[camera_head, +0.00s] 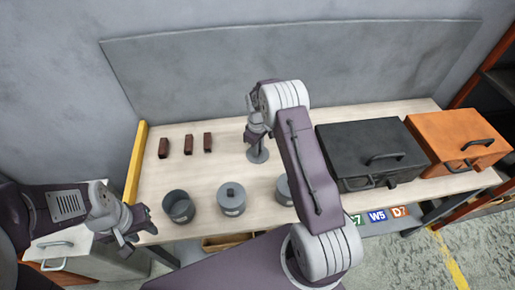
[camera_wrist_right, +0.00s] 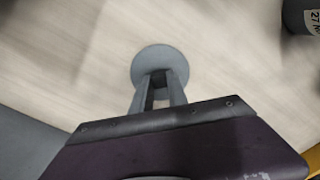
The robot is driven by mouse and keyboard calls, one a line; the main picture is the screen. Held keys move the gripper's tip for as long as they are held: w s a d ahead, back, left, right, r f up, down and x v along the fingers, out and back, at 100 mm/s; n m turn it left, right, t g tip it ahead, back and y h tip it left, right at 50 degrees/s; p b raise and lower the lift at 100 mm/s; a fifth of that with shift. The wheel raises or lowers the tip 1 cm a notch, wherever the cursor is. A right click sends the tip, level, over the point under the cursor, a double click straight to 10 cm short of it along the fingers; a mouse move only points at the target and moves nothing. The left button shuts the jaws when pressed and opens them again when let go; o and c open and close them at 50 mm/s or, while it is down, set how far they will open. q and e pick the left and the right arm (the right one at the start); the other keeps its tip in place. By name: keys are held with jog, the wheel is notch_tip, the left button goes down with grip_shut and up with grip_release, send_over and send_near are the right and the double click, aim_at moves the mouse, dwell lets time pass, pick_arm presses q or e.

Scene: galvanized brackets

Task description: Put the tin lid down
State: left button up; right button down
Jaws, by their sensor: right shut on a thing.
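The tin lid (camera_head: 258,155) is a round grey disc over the back middle of the light table. My right gripper (camera_head: 257,135) points down and is shut on its raised grip. In the right wrist view the lid (camera_wrist_right: 160,60) lies flat, parallel to the tabletop, beyond the closed fingers (camera_wrist_right: 158,92). I cannot tell whether it touches the table. An open grey tin (camera_head: 178,207) stands at the front left. Beside it is a tin with its lid on (camera_head: 231,199). A third tin (camera_head: 283,191) is partly hidden by my right arm. My left gripper (camera_head: 138,229) is empty and appears open near the front left edge.
Several small dark red brackets (camera_head: 186,144) stand at the back left. A black case (camera_head: 370,152) and an orange case (camera_head: 458,140) fill the right. A yellow strip (camera_head: 135,163) edges the left side. The tabletop around the lid is clear.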

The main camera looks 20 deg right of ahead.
jog(key=shift+f, duration=0.1)
jog(key=c, duration=1.3)
grip_release()
jog(key=shift+r, duration=0.3)
notch_tip(320, 180, up, 12)
jog(key=s+a+m, duration=0.3)
jog(key=s, duration=0.8)
jog(key=s+a+m+t, duration=0.1)
jog(key=s+a+m, duration=0.2)
jog(key=s, duration=0.9)
jog(key=shift+a+r, duration=0.3)
jog(key=shift+a, duration=0.15)
jog(key=shift+s, duration=0.1)
